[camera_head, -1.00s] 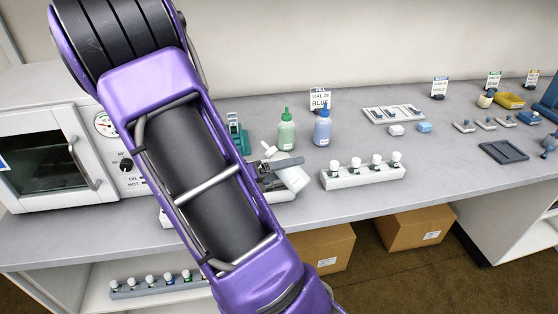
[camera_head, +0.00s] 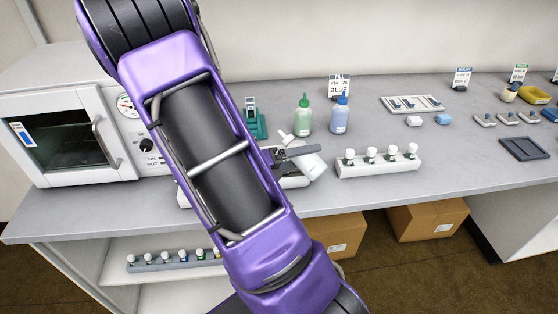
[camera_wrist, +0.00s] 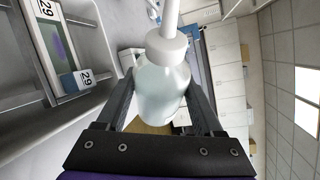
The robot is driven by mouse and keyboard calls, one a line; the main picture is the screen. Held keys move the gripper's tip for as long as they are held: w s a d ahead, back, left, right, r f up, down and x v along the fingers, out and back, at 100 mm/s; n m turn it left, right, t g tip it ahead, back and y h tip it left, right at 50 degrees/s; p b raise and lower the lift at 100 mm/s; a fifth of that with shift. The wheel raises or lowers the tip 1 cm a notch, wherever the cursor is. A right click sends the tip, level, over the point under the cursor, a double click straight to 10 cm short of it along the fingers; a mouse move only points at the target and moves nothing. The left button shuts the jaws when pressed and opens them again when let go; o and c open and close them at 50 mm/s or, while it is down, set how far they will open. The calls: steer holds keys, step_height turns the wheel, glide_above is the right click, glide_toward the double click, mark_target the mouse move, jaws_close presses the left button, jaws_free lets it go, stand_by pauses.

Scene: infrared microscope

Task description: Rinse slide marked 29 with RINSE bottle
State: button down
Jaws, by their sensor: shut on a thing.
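My gripper (camera_wrist: 160,108) is shut on a white squeeze bottle (camera_wrist: 162,85), whose nozzle points away from the gripper. In the head view the same bottle (camera_head: 309,166) is tilted above the bench, its nozzle pointing up and left. No RINSE label can be read on it. In the wrist view, a slide (camera_wrist: 60,45) with a purple smear and marked 29 lies at the upper left in a grey tray (camera_wrist: 98,65). A blue holder (camera_wrist: 76,82) also marked 29 is at its end. The bottle is apart from the slide, to its right. My arm hides the slide in the head view.
Green (camera_head: 303,117) and blue (camera_head: 340,116) bottles stand behind the held bottle. A white rack (camera_head: 378,167) of white-capped vials is to the right. A white oven (camera_head: 65,125) stands left. Clear bench lies between the vial rack and the dark tray (camera_head: 524,148).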

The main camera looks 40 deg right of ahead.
steer(key=shift+s+f+n, duration=0.1)
steer(key=shift+f+n, duration=0.05)
steer(key=shift+n, duration=0.15)
steer(key=shift+s+f+n, duration=0.1)
steer(key=shift+f+n, duration=0.05)
steer(key=shift+n, duration=0.25)
steer(key=shift+f+h, duration=0.1)
steer(key=shift+h, duration=0.2)
steer(key=shift+s+n, duration=0.1)
steer(key=shift+n, duration=0.2)
steer(key=shift+f, duration=0.1)
steer(key=shift+d+f+n+g, duration=0.1)
steer(key=shift+f+n+g, duration=0.05)
steer(key=shift+n+g, duration=0.2)
steer(key=shift+s, duration=0.1)
